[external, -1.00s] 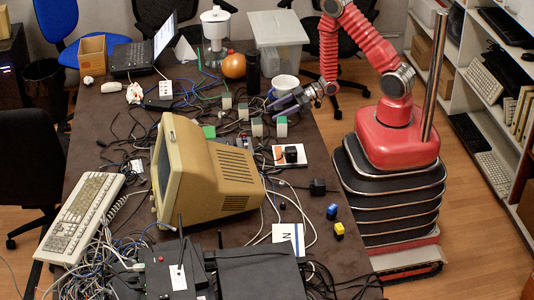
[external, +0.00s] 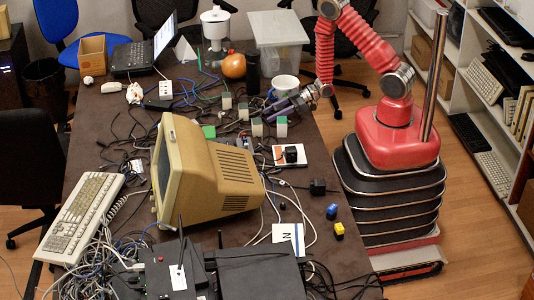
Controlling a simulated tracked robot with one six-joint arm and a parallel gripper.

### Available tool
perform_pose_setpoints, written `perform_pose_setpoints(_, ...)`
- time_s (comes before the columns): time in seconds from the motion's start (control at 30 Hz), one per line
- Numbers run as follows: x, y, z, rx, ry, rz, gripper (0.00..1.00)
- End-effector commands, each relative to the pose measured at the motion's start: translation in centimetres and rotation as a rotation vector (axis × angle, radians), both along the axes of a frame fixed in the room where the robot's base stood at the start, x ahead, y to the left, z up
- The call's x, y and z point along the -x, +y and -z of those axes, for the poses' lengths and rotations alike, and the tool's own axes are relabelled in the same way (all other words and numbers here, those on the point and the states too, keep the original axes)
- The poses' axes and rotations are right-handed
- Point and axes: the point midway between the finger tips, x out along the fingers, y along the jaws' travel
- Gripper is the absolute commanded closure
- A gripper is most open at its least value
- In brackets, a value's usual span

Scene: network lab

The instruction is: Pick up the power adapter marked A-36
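No A-36 marking is legible from this far camera, so I cannot tell which adapter bears it. Several small green-and-white blocks stand among the cables on the table, including one near my gripper (external: 281,127) and another to its left (external: 257,128). A black adapter (external: 291,154) sits on a white-and-orange plate. Another black adapter (external: 318,187) lies nearer the camera. My gripper (external: 272,110) is low over the cables at the table's right side, just above the green-and-white blocks in the picture. Its fingers look parted, with nothing visible between them.
A beige monitor (external: 225,178) stands left of the adapters. A white bowl (external: 286,85) and an orange ball (external: 234,66) are behind my gripper. A blue block (external: 332,212) and a yellow block (external: 339,230) lie near the right edge. Loose cables cover much of the table.

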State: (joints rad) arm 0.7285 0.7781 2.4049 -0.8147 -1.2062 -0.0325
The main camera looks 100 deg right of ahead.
Motion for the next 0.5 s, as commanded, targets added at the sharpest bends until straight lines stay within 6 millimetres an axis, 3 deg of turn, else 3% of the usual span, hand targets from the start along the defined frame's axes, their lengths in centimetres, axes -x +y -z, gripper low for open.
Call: perform_pose_setpoints(0.5, -0.01, -0.01, -0.03, 0.000, -0.001, 0.000, 0.92)
